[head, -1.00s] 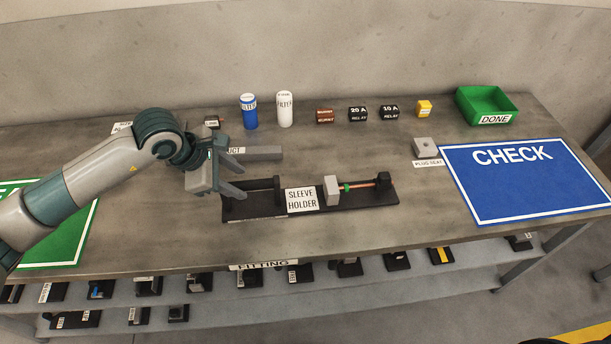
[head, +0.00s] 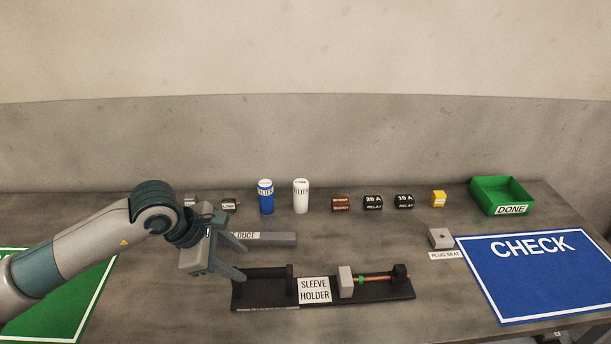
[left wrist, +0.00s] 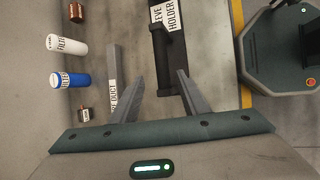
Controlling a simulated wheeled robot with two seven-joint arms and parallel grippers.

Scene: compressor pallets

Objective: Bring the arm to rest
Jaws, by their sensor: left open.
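My left gripper (head: 238,257) is open and empty, above the left end of the black sleeve holder (head: 375,293) on the grey bench. In the left wrist view its two fingers (left wrist: 157,98) stand apart with bare bench and the holder's dark bar beyond them. The holder carries a light grey block and a copper rod with a green band on its right half. My left arm comes in from the left over the green mat. My right gripper is not in view.
Behind the holder lies a grey duct (head: 270,239). A blue filter (head: 266,198), a white filter (head: 301,197), relays and small blocks line the back. The green DONE bin (head: 500,190) and blue CHECK mat (head: 535,285) are at right, with the plug seat (head: 441,238) nearby.

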